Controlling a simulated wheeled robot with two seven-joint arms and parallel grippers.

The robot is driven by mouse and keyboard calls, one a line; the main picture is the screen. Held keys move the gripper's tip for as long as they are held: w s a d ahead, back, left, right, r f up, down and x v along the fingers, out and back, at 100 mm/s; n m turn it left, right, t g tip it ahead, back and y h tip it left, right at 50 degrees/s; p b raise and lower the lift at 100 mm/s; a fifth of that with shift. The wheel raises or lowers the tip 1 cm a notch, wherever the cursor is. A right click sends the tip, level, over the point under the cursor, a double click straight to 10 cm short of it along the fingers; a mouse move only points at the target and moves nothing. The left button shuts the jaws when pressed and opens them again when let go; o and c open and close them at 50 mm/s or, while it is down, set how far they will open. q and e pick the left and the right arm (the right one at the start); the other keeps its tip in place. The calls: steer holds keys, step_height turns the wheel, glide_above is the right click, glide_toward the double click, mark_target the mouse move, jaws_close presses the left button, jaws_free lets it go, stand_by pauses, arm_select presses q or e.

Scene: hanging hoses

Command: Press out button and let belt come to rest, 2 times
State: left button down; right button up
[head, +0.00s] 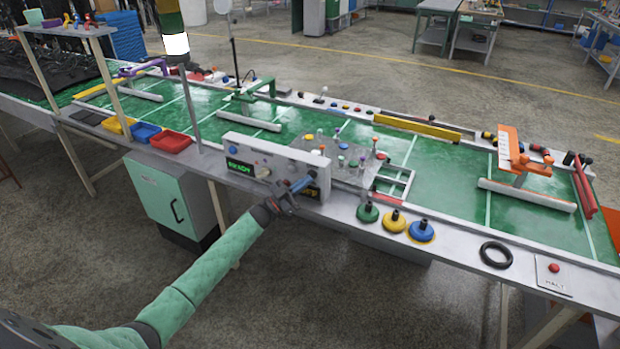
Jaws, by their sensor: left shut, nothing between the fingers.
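The green belt (450,181) runs across the long bench. Whether it is moving cannot be told from one frame. A grey control panel (270,152) stands at the bench's near edge, with a green lit display (240,166) that seems to read READY. A second, amber display (311,192) is partly covered. My left gripper (294,191) is shut and empty, right in front of the panel's right half. A blue part shows at its tip; I cannot tell whether it touches the panel. No button marked out can be made out. My right gripper is not in view.
A signal post with a lit white lamp (176,45) rises left of the panel. Red (171,141), blue and yellow bins stand beside it. Green, yellow and blue knobs (421,232), a black ring (496,254) and a red button on a HALT plate (555,280) lie along the near edge.

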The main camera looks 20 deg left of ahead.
arm_select(q)
steer(key=shift+w, duration=0.15)
stand_by(0.5)
steer(key=shift+s+a+p, duration=0.1)
steer(key=shift+s+p, duration=0.2)
steer(key=shift+s, duration=0.6)
steer(key=shift+s+a+p, duration=0.15)
steer(key=shift+s+p, duration=0.85)
steer(key=shift+s, duration=1.5)
stand_by(2.2)
